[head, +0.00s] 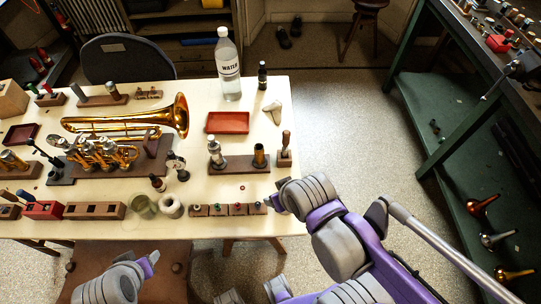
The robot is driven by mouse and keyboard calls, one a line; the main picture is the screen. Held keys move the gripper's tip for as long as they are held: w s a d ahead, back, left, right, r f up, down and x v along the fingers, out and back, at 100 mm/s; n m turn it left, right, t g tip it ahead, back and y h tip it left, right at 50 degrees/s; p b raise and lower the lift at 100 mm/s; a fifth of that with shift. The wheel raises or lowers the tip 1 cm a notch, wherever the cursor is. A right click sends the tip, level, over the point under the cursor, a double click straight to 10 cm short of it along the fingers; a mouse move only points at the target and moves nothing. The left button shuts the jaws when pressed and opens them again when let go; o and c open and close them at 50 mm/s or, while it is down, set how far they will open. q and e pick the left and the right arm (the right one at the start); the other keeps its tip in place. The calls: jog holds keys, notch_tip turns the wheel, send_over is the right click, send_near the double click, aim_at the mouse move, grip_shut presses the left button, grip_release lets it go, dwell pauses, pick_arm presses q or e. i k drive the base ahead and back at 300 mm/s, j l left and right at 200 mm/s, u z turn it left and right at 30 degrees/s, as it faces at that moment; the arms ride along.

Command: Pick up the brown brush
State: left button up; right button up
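A brown upright handle (286,140) stands in a small wooden block near the table's right edge. It may be the brown brush, but its bristles cannot be made out. My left gripper (150,262) is in front of the table, away from the objects. Both grippers' finger openings are too small to judge.
A brass horn (125,125) fills the table's left middle. A red tray (228,122), a water bottle (228,68), a white cloth (273,110) and a wooden stand with metal parts (235,165) are nearby. Small wooden blocks (220,210) line the front edge. A green bench (440,105) stands at right.

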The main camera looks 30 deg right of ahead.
aim_at(5, 194)
jog(key=z, duration=0.85)
jog(key=u, duration=2.2)
jog(key=j, duration=0.5)
jog(key=k+j, duration=0.15)
jog(key=j, duration=0.35)
jog(key=i+j+z, duration=0.1)
jog(key=j, duration=0.45)
jog(key=j+z, duration=0.1)
jog(key=j, duration=0.4)
jog(key=i+j, duration=0.2)
jog(key=i+j+z, duration=0.1)
jog(key=j, duration=0.35)
jog(key=i+j, duration=0.35)
jog(key=i+l+z, duration=0.1)
jog(key=i, duration=0.4)
jog(key=i+l+z, duration=0.1)
jog(key=i+l, duration=0.15)
jog(key=i, duration=0.25)
